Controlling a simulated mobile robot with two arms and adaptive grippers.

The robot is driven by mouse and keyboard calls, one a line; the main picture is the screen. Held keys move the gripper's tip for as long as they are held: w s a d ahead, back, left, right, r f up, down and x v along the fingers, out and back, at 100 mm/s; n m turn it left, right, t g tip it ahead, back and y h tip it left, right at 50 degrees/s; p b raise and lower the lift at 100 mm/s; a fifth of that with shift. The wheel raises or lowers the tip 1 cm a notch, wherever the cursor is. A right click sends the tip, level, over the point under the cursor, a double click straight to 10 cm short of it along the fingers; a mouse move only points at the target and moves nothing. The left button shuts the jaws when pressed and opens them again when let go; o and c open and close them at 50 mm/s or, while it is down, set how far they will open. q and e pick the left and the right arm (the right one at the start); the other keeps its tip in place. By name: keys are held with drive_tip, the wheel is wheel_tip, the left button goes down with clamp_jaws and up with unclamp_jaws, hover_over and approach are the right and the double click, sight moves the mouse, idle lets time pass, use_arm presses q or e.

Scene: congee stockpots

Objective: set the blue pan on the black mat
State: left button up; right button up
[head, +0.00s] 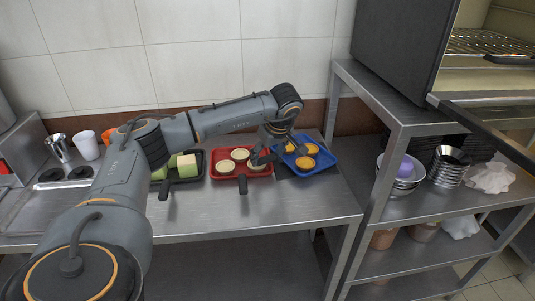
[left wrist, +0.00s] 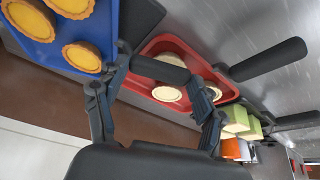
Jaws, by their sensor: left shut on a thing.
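The blue pan (head: 322,164) holds several round yellow tarts and lies at the right end of the metal counter. It also shows at the upper left of the left wrist view (left wrist: 107,50). My left gripper (head: 270,151) is at the pan's left side, shut on its dark handle (left wrist: 160,70). The black mat (head: 286,172) shows as a dark patch beside and partly under the blue pan, which covers much of it. I cannot tell whether the pan touches the mat or hovers just above it. My right gripper is not in view.
A red pan (head: 226,176) with pale round items sits close to the left. A black pan (head: 184,181) with green blocks stands beyond it. A steel shelf (head: 398,126) with bowls rises at the right. The front counter strip is clear.

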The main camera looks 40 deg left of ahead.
use_arm(q)
drive_tip(key=o, duration=1.7)
drive_tip(key=shift+o, duration=0.2)
